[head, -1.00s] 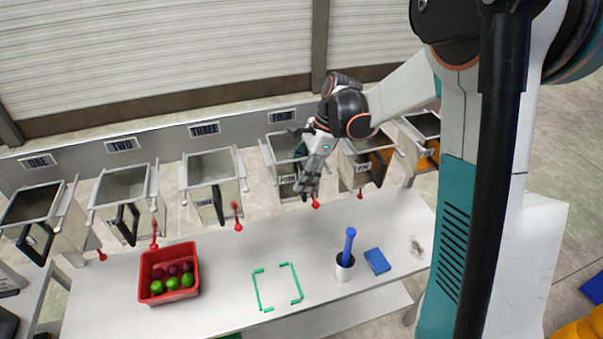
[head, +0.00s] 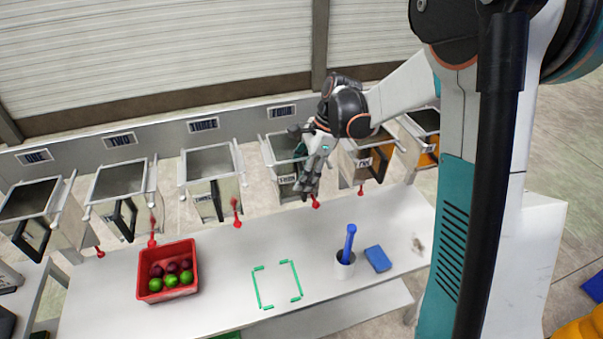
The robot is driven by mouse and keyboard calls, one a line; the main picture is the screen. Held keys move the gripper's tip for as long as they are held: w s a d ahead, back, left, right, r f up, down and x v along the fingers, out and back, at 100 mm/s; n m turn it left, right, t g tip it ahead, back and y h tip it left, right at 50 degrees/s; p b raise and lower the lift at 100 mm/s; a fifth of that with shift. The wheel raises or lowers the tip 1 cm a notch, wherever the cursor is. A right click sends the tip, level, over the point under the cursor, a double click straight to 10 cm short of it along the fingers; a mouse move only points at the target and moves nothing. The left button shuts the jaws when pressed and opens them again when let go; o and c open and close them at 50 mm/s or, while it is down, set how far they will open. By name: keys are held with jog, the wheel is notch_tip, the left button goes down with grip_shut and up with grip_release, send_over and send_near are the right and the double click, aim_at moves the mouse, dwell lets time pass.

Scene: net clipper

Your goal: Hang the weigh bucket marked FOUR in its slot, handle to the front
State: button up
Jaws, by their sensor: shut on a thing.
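The weigh bucket marked FOUR (head: 285,178) is a metal box in the row, below the rail label FOUR (head: 282,112). It sits between its two side rails, level with the neighbouring buckets. Its marked face and handle side point to the front. My gripper (head: 307,188) is at the front right of this bucket, shut on its handle, which the fingers mostly hide. Whether the bucket is fully seated in its slot cannot be told from here.
Buckets hang left (head: 212,180) and right (head: 368,160) of it. Red-tipped levers stick out below.

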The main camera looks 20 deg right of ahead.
jog(key=o, duration=1.6)
